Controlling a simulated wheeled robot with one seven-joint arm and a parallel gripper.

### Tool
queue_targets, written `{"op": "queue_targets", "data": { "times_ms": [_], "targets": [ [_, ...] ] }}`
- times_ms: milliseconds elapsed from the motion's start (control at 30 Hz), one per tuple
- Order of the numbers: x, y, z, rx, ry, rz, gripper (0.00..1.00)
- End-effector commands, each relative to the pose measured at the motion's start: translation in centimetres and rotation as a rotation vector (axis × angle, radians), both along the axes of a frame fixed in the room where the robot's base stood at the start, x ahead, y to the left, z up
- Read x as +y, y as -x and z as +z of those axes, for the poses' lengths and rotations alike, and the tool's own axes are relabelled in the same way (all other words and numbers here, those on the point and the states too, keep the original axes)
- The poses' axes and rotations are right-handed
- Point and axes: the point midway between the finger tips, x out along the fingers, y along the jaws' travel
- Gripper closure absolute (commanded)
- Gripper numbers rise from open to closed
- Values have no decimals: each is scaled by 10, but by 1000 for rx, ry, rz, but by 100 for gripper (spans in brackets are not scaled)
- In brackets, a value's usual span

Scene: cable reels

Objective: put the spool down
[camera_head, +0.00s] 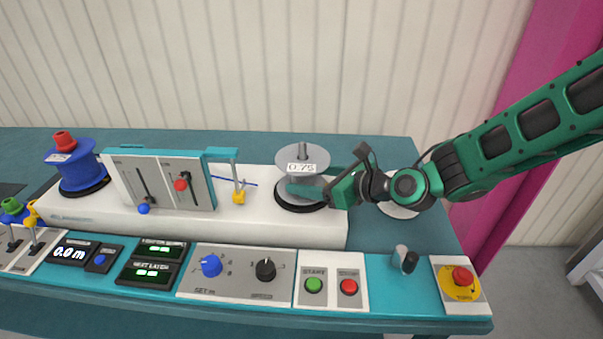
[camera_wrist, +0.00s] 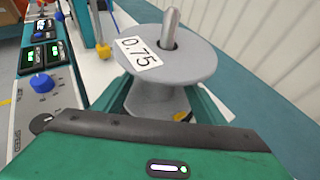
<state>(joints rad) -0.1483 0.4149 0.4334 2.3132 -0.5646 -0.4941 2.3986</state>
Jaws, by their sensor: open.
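The grey spool (camera_head: 302,160) with a white "0.75" label stands upright over a black round base on the right end of the white machine bed. A metal spindle tip sticks up through its centre. In the wrist view the spool (camera_wrist: 165,62) fills the upper middle, with its narrower core below the top flange. My gripper (camera_head: 312,188) comes in from the right at the height of the core. Its green jaws (camera_wrist: 160,100) are open, one on each side of the core. Whether they touch it cannot be told.
A blue spool (camera_head: 72,170) with a red knob stands at the far left of the bed. A panel with sliders (camera_head: 165,182) and a yellow guide (camera_head: 239,195) stand between. In front lie START (camera_head: 314,285) and red buttons, and an emergency stop (camera_head: 461,277).

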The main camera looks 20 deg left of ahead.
Motion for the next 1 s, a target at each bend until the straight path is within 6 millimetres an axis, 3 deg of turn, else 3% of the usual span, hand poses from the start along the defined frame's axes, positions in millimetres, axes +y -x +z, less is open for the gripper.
{"op": "queue_targets", "data": {
  "times_ms": [233,433,500,833,1000],
  "targets": [
    [1,-1,0,-1,0,-1,35],
    [1,-1,0,-1,0,-1,80],
    [1,-1,0,-2,0,-1,89],
    [2,-1,3,-3,-1,0,89],
    [2,-2,16,-6,-2,-1,89]
  ]
}}
